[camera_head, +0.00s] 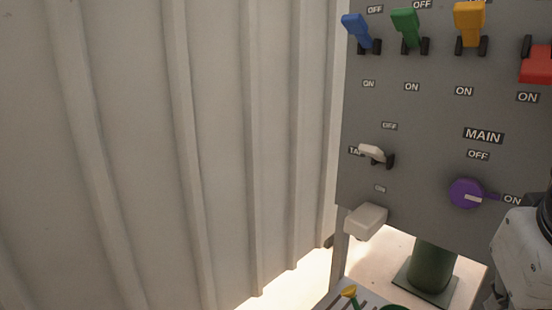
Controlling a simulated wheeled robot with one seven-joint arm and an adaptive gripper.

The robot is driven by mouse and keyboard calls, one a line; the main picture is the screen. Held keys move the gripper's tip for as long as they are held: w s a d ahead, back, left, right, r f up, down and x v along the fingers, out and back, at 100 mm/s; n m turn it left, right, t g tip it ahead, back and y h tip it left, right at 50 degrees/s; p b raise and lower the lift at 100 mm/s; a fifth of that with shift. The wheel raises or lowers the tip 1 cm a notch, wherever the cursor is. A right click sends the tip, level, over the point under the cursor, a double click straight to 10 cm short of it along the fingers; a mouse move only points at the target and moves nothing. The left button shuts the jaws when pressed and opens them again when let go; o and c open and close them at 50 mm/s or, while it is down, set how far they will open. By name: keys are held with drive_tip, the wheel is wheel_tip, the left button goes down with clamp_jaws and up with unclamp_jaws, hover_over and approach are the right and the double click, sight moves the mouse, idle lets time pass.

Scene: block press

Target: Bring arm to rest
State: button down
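A white and dark part of my arm (524,252) shows at the right edge, in front of the grey control panel (420,125). My gripper's fingers are not in the picture. On the panel, the blue lever (355,27), green lever (405,24) and yellow lever (469,20) point up toward OFF. The red lever (537,66), cut by the right edge, hangs down toward ON. The purple MAIN knob (466,193) has its pale mark toward ON at the right. A small white lever (371,153) sits beside a partly hidden label.
A white block (366,219) juts out at the panel's lower left corner. A dark green post (432,266) stands below the panel. A yellow-topped piece (349,292) shows at the bottom edge. A pale ribbed wall (150,140) fills the left, with nothing visible before it.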

drive_tip(key=s+a+f+n+g+y, duration=0.3)
drive_tip(key=s+a+f+g, duration=0.1)
drive_tip(key=s+f, duration=0.4)
wheel_tip(320, 180, up, 29)
drive_tip(key=w+d+t+p, duration=0.1)
drive_tip(key=t+p, duration=0.3)
drive_tip(key=p, duration=2.3)
drive_tip(key=shift+w+t, duration=0.3)
